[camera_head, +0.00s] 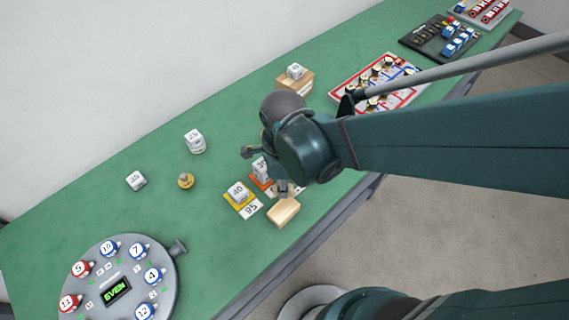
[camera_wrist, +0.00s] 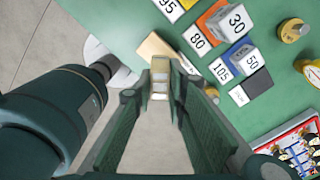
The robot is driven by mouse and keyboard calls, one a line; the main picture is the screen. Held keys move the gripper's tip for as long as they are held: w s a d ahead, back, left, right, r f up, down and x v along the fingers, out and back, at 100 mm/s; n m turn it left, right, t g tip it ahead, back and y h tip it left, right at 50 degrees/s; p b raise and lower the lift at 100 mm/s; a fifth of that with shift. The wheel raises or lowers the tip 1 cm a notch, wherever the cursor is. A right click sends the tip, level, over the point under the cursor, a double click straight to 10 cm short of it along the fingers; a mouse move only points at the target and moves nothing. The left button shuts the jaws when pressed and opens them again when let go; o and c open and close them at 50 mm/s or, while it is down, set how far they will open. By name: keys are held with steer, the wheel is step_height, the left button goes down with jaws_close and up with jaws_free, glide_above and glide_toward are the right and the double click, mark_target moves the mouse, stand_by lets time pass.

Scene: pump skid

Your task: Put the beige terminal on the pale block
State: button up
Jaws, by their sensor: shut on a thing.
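The beige terminal (camera_wrist: 160,75) is a small pale piece with grey markings, held upright between my fingertips in the wrist view. My gripper (camera_wrist: 164,94) is shut on it. The pale block (camera_head: 283,213) is a light wooden block at the table's front edge in the head view. It also shows in the wrist view (camera_wrist: 151,45), partly hidden behind the terminal. In the head view my gripper (camera_head: 284,188) is close to the block's far side, and my arm hides much of it. I cannot tell whether the terminal touches the block.
Beside the block stand weight "40" (camera_head: 238,191) on a yellow mat and weight "30" (camera_wrist: 236,22) on an orange mat. Weight "50" (camera_wrist: 247,60) is close to the right finger. A brass knob (camera_head: 185,181) stands left.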

steer(key=shift+f, duration=0.1)
stand_by(0.3)
steer(key=b, duration=0.1)
glide_above(283, 208)
steer(key=shift+f, duration=2.85)
steer(key=shift+f, duration=0.1)
steer(key=shift+f+b, duration=0.4)
steer(key=shift+f, duration=1.6)
steer(key=shift+f, duration=0.15)
steer(key=o, duration=0.9)
steer(key=shift+r, duration=0.25)
steer(key=shift+d+r+p, duration=0.1)
steer(key=shift+r+p, duration=0.95)
steer(key=shift+r, duration=4.9)
